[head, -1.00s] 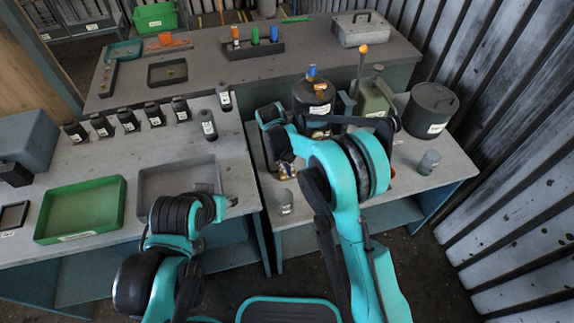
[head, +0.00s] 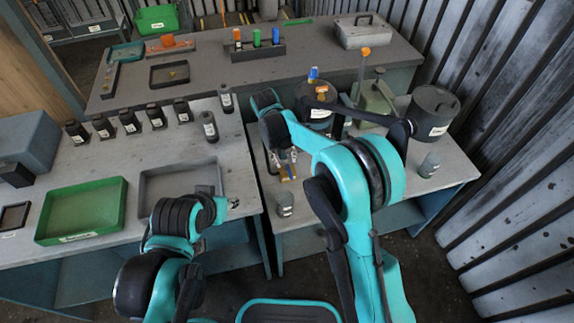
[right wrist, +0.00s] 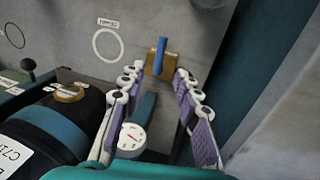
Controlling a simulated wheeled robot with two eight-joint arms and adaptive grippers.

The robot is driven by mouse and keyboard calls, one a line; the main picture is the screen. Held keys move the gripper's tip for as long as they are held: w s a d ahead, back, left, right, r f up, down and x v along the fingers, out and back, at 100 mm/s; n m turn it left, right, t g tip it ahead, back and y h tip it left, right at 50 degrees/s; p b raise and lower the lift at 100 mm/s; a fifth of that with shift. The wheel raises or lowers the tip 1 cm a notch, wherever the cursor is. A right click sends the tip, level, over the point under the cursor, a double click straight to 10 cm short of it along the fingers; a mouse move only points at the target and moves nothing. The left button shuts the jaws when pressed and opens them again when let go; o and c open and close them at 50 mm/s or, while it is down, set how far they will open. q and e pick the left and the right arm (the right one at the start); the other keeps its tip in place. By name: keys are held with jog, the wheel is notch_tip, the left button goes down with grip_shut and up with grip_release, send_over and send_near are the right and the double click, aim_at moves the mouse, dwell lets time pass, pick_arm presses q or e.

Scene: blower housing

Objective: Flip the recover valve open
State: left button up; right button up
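A brass valve with an upright blue lever (right wrist: 158,58) stands on the grey bench, just beyond my right fingertips in the right wrist view. In the head view a small brass and blue piece (head: 288,172) shows below my right gripper (head: 281,155). In the right wrist view my right gripper (right wrist: 156,74) is open and empty, one finger to each side of the valve. Whether it touches the valve cannot be told. No label on this valve is readable. My left gripper (head: 232,203) is over the left bench's front edge; its fingers are too small to judge.
A black lidded pot (head: 432,112), a green canister (head: 373,100) and a small jar (head: 429,164) stand to the right. A green tray (head: 82,210) lies left.

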jog(key=r, duration=0.3)
jog(key=a+r, duration=0.1)
jog(key=r, duration=0.1)
jog(key=shift+s+r, duration=0.15)
jog(key=shift+r, duration=0.25)
jog(key=s+d+r+m+t+y, duration=0.1)
jog(key=s+d+r, duration=0.4)
jog(key=d, duration=0.2)
jog(key=s+d+r+t+y, duration=0.1)
jog(key=s+d+r+t, duration=0.1)
jog(key=s+d+r, duration=0.4)
jog(key=s+d+f+m+t, duration=0.2)
jog(key=s+d+f+t, duration=0.1)
jog(key=s+d, duration=0.7)
jog(key=s, duration=0.3)
jog(key=shift+f+t, duration=0.3)
jog(key=shift+f, duration=0.05)
